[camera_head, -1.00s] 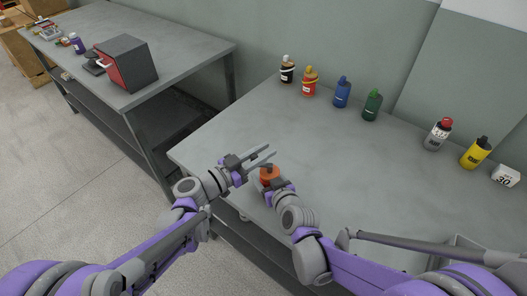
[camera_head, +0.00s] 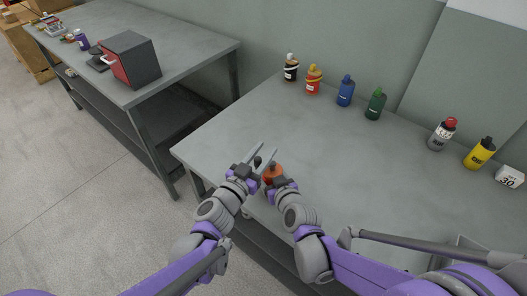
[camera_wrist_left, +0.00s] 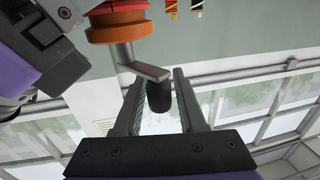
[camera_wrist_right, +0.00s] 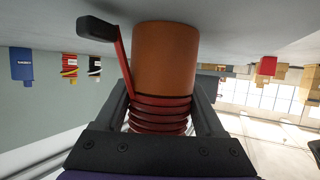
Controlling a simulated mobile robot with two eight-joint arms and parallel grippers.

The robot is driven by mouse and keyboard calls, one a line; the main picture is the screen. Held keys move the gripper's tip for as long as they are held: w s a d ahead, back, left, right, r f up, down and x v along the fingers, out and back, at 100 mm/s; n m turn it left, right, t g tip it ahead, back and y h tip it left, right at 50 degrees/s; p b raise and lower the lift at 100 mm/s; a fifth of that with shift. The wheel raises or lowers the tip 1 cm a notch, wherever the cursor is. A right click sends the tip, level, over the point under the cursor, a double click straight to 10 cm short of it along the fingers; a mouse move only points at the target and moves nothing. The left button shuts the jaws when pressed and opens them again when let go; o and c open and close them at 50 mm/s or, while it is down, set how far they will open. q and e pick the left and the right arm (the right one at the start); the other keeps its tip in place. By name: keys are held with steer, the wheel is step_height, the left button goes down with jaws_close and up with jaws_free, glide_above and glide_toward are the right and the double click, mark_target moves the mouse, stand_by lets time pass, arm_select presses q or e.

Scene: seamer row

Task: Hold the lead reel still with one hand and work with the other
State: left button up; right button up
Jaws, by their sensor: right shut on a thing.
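The lead reel (camera_head: 273,174) is an orange cylinder at the bench's near edge. In the right wrist view the reel (camera_wrist_right: 165,60) has a red lead coiled at its lower part, with one strand running to a black end piece (camera_wrist_right: 97,29). My right gripper (camera_head: 275,183) is shut on the reel, its fingers either side of the coil. My left gripper (camera_head: 260,152) is open beside the reel. In the left wrist view a grey crank arm (camera_wrist_left: 145,71) reaches from the reel to a dark knob (camera_wrist_left: 158,96), which lies between the open left fingers with gaps on both sides.
Several bottles stand along the back of the bench, including a blue one (camera_head: 345,91) and a yellow one (camera_head: 480,153). A white block marked 30 (camera_head: 509,177) is at the right. A second bench (camera_head: 190,45) carries a dark red-fronted box (camera_head: 132,60). The bench's middle is clear.

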arm_select(q)
steer(key=shift+o, duration=1)
steer(key=v, duration=1.2)
step_height(320, 180, down, 5)
steer(key=d+n+y, duration=0.2)
steer(key=n+y, duration=0.3)
step_height(320, 180, up, 5)
steer(key=d+t+y, duration=0.2)
steer(key=d+y, duration=0.1)
steer(key=y, duration=0.1)
steer(key=shift+n, duration=0.4)
steer(key=w, duration=0.7)
steer(key=w+a, duration=0.1)
steer(key=w, duration=0.3)
steer(key=shift+w, duration=0.1)
